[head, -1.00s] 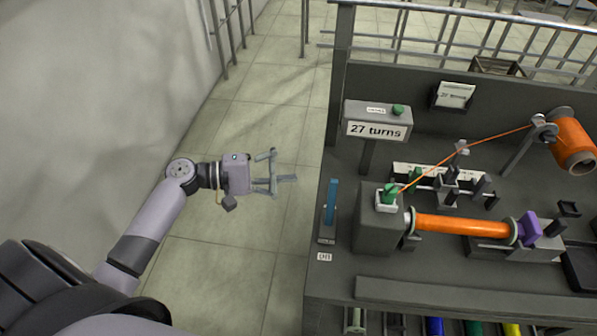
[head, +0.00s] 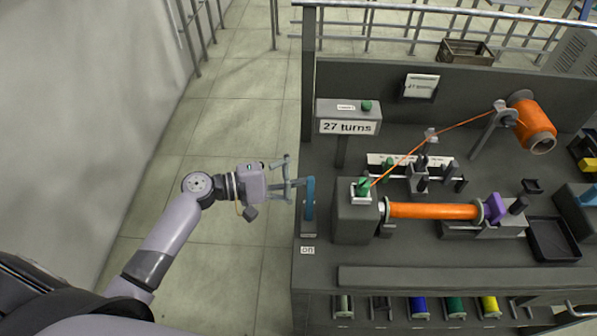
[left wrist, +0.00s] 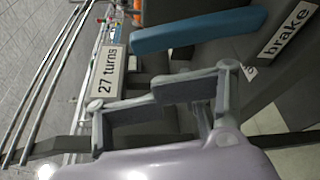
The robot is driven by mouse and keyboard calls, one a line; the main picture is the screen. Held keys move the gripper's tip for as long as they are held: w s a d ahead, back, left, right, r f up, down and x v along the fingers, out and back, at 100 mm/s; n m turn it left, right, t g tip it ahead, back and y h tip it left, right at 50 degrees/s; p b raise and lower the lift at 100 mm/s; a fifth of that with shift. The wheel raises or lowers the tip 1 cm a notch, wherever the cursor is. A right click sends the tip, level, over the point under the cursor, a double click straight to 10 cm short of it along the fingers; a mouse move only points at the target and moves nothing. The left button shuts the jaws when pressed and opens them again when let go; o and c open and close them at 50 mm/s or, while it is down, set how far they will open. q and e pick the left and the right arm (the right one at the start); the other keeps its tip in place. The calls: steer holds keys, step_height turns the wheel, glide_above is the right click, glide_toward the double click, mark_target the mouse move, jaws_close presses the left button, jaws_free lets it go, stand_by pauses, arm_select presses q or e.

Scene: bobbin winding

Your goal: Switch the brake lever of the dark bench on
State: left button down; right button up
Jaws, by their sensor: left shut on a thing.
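The dark bench (head: 400,256) fills the right of the head view. Its brake lever (head: 310,199) is a blue bar in a small grey base at the bench's left edge, with an "on" label (head: 308,250) at the near end. My left gripper (head: 292,184) reaches in from the left, its fingertips at the lever, and is shut on it. In the left wrist view the blue lever (left wrist: 200,31) lies just beyond the fingers (left wrist: 160,100), beside the "brake" label (left wrist: 288,30); the contact itself is hard to see. My right gripper is out of view.
A counter box reading "27 turns" (head: 348,127) stands behind the lever. A grey block with a green knob (head: 362,186) is close on the lever's right, and an orange-wound bobbin (head: 433,211) extends from it. Floor left of the bench is clear.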

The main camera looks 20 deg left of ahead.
arm_select(q)
steer(key=shift+s+d+r+m+t+b, duration=0.1)
steer(key=shift+s+r+m+t+b, duration=0.2)
steer(key=shift+b, duration=0.55)
steer(key=b, duration=0.1)
steer(key=s+m+b, duration=0.2)
steer(key=shift+d+r+h, duration=0.25)
steer(key=shift+r+h, duration=0.15)
steer(key=shift+w, duration=0.1)
stand_by(1.3)
